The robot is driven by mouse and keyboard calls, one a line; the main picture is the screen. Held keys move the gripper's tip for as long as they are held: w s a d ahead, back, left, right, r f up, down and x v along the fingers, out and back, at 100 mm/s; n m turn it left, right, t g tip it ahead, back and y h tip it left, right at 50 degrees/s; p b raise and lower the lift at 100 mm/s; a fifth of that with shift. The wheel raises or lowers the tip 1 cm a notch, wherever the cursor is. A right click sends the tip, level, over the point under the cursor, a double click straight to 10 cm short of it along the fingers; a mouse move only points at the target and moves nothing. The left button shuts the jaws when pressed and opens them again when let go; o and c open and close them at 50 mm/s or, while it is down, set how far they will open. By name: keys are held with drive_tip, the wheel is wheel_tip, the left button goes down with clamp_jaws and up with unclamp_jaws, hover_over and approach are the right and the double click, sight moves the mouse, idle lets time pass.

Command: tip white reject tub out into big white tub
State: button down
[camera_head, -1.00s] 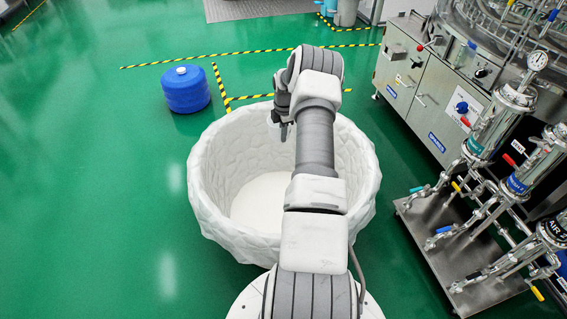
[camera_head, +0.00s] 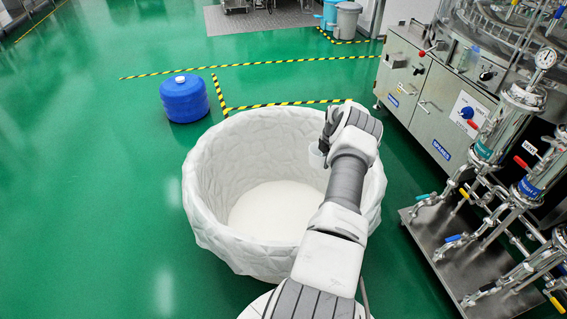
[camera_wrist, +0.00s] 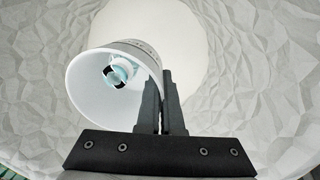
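The white reject tub (camera_wrist: 100,88) is in my gripper (camera_wrist: 168,75), its wall pinched between the dark fingers. In the wrist view its mouth faces the camera and a small clear and teal item (camera_wrist: 120,72) lies inside. In the head view the tub (camera_head: 317,156) shows as a small pale shape beside my wrist, partly hidden. My gripper is over the right part of the big white tub (camera_head: 212,190), a wide crinkled container whose pale floor shows. Its floor also shows behind the held tub in the wrist view.
A blue drum (camera_head: 185,98) stands on the green floor behind the big tub at the left. A steel washer (camera_head: 430,90) and a pipe rack (camera_head: 490,205) with valves stand at the right. The floor at the left is clear.

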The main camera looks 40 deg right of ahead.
sight(317, 158)
drive_tip(key=shift+w+a+r, duration=0.1)
drive_tip(key=shift+r, duration=0.05)
drive_tip(key=shift+w+a+r+g+h, duration=0.1)
drive_tip(key=shift+a+r+g+h, duration=0.1)
drive_tip(key=shift+g+h, duration=0.1)
drive_tip(key=h+p, duration=0.1)
drive_tip(key=a+r+p, duration=0.1)
drive_tip(key=p, duration=0.1)
drive_tip(key=shift+w+r+g+h, duration=0.2)
drive_tip(key=shift+w+g+h, duration=0.1)
drive_tip(key=shift+g+h, duration=0.1)
drive_tip(key=shift+w+a+r+g+h+p, duration=0.3)
drive_tip(key=shift+a+h+p, duration=0.1)
drive_tip(key=shift+h+p, duration=0.2)
drive_tip(key=shift+w+a+r+g+h+p, duration=0.15)
drive_tip(key=shift+a+g+h+p, duration=0.2)
drive_tip(key=shift+h+p, duration=0.2)
drive_tip(key=shift+w+a+r+g+h+p, duration=0.25)
drive_tip(key=shift+a+r+g+h+p, duration=0.1)
drive_tip(key=shift+a+h, duration=0.15)
drive_tip(key=shift+w+a+r+g+h+p, duration=0.2)
drive_tip(key=shift+w+a+r+h+p, duration=0.1)
drive_tip(key=shift+a+h, duration=0.15)
drive_tip(key=shift+s+d, duration=0.1)
drive_tip(key=shift+s, duration=0.05)
drive_tip(key=shift+w+a+r+g+h, duration=0.25)
drive_tip(key=shift+r+g+h, duration=0.2)
drive_tip(key=shift+h, duration=0.35)
